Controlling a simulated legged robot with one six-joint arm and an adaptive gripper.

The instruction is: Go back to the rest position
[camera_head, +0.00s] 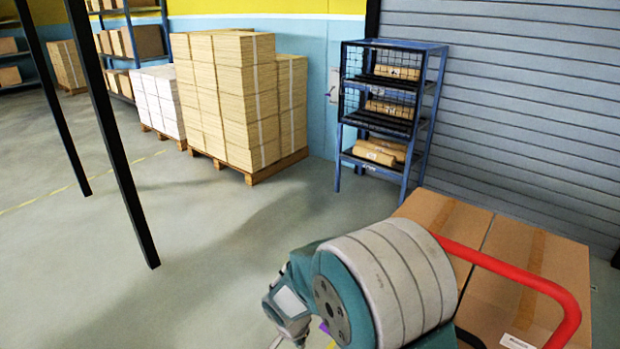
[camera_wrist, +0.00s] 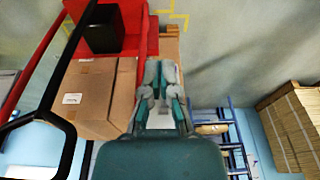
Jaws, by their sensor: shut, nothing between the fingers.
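My gripper (camera_wrist: 161,68) is in the middle of the wrist view, its fingers close together with nothing held between them. In the head view, my arm is folded at the bottom, and only part of the gripper end (camera_head: 290,312) shows near the lower edge. Kraft rolls lie on the blue rack (camera_head: 433,100): one on the top shelf (camera_head: 397,73), one on the middle shelf (camera_head: 388,108), and a few on the bottom shelf (camera_head: 380,150). My gripper is apart from the rack and rolls. One roll (camera_wrist: 211,128) also shows in the wrist view.
Brown cartons (camera_head: 525,250) with a red rail (camera_head: 500,265) stand close at the right of my arm. A black box (camera_wrist: 104,28) sits on a red surface in the wrist view. The floor at left is open beyond two dark posts.

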